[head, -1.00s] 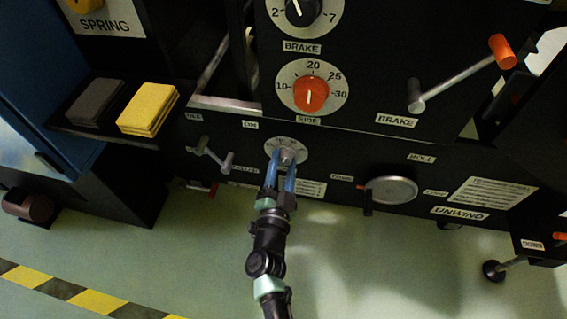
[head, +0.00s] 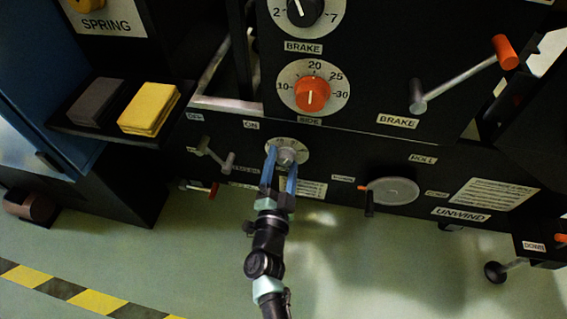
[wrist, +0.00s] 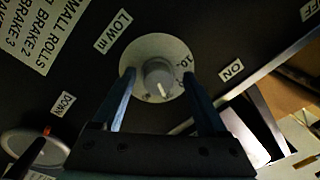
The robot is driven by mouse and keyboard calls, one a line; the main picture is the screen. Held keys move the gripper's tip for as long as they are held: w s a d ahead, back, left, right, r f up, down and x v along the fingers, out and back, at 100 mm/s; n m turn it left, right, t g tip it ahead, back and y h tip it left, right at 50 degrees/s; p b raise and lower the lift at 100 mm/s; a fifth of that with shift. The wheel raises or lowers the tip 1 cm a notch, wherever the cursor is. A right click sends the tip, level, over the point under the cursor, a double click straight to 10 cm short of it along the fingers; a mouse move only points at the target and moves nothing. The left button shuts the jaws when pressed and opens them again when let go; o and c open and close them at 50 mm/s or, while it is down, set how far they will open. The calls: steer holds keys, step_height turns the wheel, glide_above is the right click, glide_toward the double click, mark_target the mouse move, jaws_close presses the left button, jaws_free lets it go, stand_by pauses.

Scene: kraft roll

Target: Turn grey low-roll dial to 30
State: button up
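The grey low-roll dial (head: 287,155) is a small round knob on a pale round scale plate (head: 301,146), low on the black machine front. In the wrist view the grey knob (wrist: 157,76) has a white mark pointing toward the bottom of the picture, slightly right. A "10" shows at the plate's right; other numbers are hidden or too small to read. My gripper (head: 280,158) has its blue fingers spread. In the wrist view my gripper (wrist: 158,80) has one finger on each side of the knob, with visible gaps, so it looks open and not clamped.
Above is the orange SIDE dial (head: 312,94), and above that the black BRAKE dial (head: 304,10). A small lever (head: 215,155) is at left and a round grey crank wheel (head: 393,191) at right. An orange-handled brake lever (head: 462,75) sticks out at upper right.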

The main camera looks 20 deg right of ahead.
steer(key=shift+d, duration=0.1)
steer(key=p+v, duration=0.6)
steer(key=v, duration=0.7)
steer(key=shift+r, duration=0.1)
